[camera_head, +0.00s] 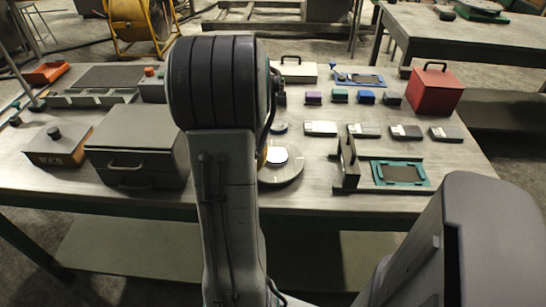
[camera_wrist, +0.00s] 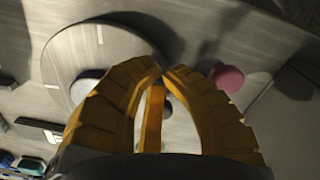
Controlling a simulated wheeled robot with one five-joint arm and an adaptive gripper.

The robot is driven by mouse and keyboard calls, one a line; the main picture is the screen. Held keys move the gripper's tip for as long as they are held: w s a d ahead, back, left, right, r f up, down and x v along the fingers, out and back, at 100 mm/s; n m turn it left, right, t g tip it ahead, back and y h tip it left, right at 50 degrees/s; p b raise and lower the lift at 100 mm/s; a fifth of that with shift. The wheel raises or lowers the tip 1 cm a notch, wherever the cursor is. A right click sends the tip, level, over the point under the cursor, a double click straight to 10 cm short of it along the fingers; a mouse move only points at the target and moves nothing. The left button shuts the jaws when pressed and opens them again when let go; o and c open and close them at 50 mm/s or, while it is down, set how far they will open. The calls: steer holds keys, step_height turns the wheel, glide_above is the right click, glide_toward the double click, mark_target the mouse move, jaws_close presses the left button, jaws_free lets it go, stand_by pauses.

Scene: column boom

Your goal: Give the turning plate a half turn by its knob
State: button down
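The turning plate (camera_head: 292,174) is a pale grey disc on the table, partly behind my arm in the head view. In the wrist view the plate (camera_wrist: 85,52) fills the upper left and carries a short white mark near its top edge. A round grey knob (camera_wrist: 88,86) stands on it, left of my fingers. My gripper (camera_wrist: 164,67) has yellow fingers whose tips come together over the right part of the plate, apart from the grey knob. Nothing shows held between the tips. In the head view my arm mostly hides the gripper.
A pink round thing (camera_wrist: 228,77) lies right of my fingers. A grey box with a handle (camera_head: 135,155) stands left of my arm. A dark upright bracket (camera_head: 347,165) and a teal-framed plate (camera_head: 400,173) stand to the right. Several small blocks line the table behind.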

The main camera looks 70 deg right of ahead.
steer(key=shift+w+d, duration=0.15)
steer(key=shift+w, duration=0.15)
steer(key=shift+w+d+p, duration=0.6)
steer(key=shift+w+d, duration=0.05)
steer(key=shift+w, duration=0.05)
stand_by(0.9)
steer(key=shift+w+d+p, duration=0.35)
steer(key=shift+d+p, duration=0.05)
steer(key=shift+d, duration=0.2)
stand_by(0.5)
steer(key=shift+w+d, duration=0.15)
steer(key=shift+d, duration=0.1)
steer(key=shift+d+p, duration=0.2)
steer(key=shift+p, duration=0.1)
steer(key=shift+w+d, duration=0.15)
steer(key=shift+d, duration=0.15)
steer(key=shift+d+p, duration=0.15)
steer(key=shift+p, duration=0.15)
stand_by(0.3)
